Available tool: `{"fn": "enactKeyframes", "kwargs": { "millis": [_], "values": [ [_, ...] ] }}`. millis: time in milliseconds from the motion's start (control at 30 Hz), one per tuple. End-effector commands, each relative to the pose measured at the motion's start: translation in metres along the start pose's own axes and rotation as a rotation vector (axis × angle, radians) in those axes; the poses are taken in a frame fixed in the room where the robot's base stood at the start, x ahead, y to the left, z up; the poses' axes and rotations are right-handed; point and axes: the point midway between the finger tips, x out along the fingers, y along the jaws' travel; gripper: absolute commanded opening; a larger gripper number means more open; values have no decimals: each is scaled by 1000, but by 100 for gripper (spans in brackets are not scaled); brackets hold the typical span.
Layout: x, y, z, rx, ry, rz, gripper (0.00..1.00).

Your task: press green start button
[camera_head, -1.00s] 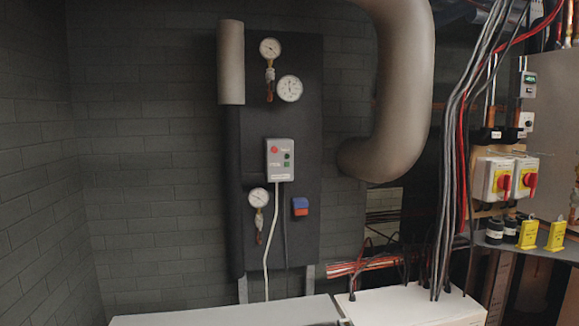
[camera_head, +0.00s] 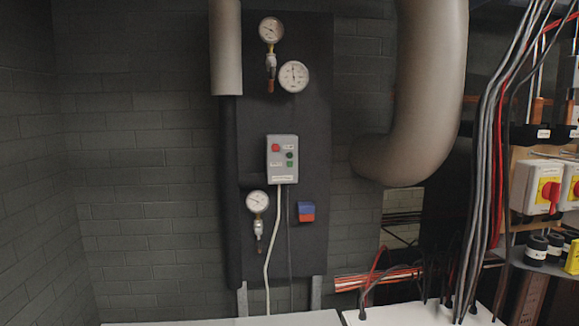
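A small grey control box (camera_head: 282,170) is mounted on a dark upright panel (camera_head: 310,110) on the wall. It carries a red button (camera_head: 276,147) at upper left and a green button (camera_head: 289,155) to the right of it and slightly lower. Another small green spot (camera_head: 290,163) shows just below that one. The labels are too small to read. A pale cable runs down from the box. My gripper is not in view.
Pressure gauges (camera_head: 294,76) hang above and below left of the box. A thick pipe (camera_head: 425,100) bends down on the right. White cabinet tops (camera_head: 230,318) lie below. Cables (camera_head: 485,150) and red-yellow switches (camera_head: 551,191) are at right. Space before the box looks clear.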

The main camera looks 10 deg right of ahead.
Motion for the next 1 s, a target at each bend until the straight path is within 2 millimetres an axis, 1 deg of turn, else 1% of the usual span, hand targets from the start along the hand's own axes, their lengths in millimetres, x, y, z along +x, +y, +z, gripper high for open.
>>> {"fn": "enactKeyframes", "kwargs": {
  "millis": [67,400,1000],
  "values": [
    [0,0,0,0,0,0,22],
    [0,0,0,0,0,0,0],
    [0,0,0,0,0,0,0]
  ]
}}
